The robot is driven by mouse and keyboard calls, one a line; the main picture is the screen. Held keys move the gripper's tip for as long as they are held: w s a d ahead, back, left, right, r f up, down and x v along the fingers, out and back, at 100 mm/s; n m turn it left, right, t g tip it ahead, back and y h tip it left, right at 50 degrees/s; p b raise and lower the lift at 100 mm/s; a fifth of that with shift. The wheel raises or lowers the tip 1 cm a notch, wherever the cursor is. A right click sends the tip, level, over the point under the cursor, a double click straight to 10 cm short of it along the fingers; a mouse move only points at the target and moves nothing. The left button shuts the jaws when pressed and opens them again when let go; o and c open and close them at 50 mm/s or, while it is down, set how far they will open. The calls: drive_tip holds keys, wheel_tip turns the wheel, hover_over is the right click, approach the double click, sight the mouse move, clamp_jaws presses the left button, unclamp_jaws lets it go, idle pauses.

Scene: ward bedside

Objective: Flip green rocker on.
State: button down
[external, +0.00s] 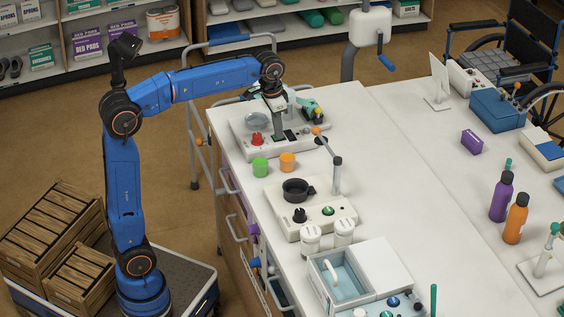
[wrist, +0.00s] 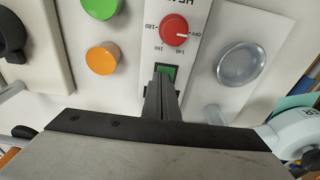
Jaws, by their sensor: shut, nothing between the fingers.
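The green rocker (wrist: 166,71) sits in a dark frame on a white panel (wrist: 192,52), below a red knob (wrist: 174,29) with printed numbers in the wrist view. My gripper (wrist: 163,80) is shut and empty, with its fingertips at the rocker's lower edge in that view. The fingers hide part of the rocker. I cannot tell whether they touch it or which way it is tipped. In the external view, my gripper (external: 279,137) points down over the white appliance (external: 238,130), right of its red knob (external: 257,139).
A round silver disc (wrist: 240,64) lies beside the panel. A second white device (external: 318,222) with a black ring stands nearer. The counter's middle (external: 400,170) is mostly clear.

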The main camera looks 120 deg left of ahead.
wheel_tip(320, 180, up, 14)
drive_tip(key=s+d, duration=0.1)
drive_tip(key=shift+s+d+f, duration=0.15)
drive_tip(key=shift+s+d, duration=0.15)
idle(0.4)
drive_tip(key=shift+w+a+r+t+y, duration=0.2)
drive_tip(key=shift+w+a+t+y, duration=0.1)
drive_tip(key=shift+a, duration=0.1)
drive_tip(key=shift+f, duration=0.1)
approach(274, 138)
drive_tip(key=w+a+f, duration=0.1)
drive_tip(key=f, duration=0.1)
drive_tip(key=w+a+f, duration=0.2)
drive_tip(key=f, duration=0.1)
drive_tip(key=shift+w+f, duration=0.25)
drive_tip(key=shift+f, duration=0.1)
drive_tip(key=shift+a+f, duration=0.1)
